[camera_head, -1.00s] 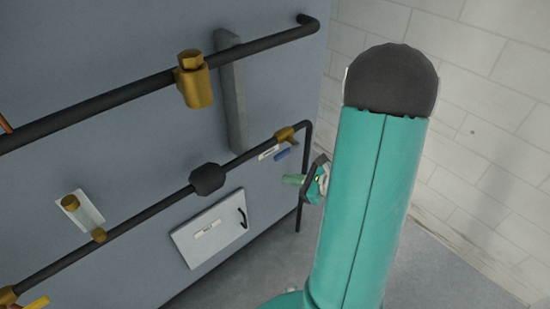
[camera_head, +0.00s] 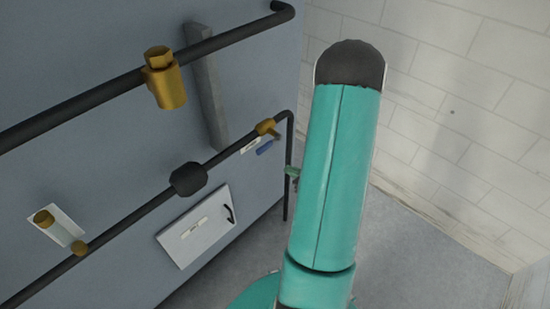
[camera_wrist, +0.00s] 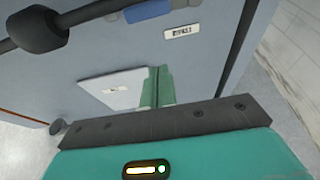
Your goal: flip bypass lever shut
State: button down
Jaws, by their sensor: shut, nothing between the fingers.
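A small blue lever (camera_head: 265,147) hangs by a brass valve (camera_head: 266,127) near the right end of the lower dark pipe. It lies roughly along the pipe's line. In the wrist view the blue lever (camera_wrist: 148,10) is at the top edge, partly cut off, with a small white label (camera_wrist: 182,31) below it, its text too blurred to read. My gripper (camera_wrist: 157,72) shows two green fingers together, empty, below the lever in the picture and apart from it. In the head view my gripper (camera_head: 292,172) is mostly hidden behind my teal arm.
A white hatch (camera_head: 196,226) with a dark handle is on the grey-blue panel (camera_head: 100,190). A dark round fitting (camera_head: 188,179) sits on the lower pipe. A large brass valve (camera_head: 165,80) is on the upper pipe. Floor at right is clear, before a white brick wall (camera_head: 460,110).

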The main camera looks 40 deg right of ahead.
aim_at(269, 144)
jog(key=w, duration=0.9)
jog(key=shift+w+a+r, duration=0.2)
jog(key=shift+r, duration=0.2)
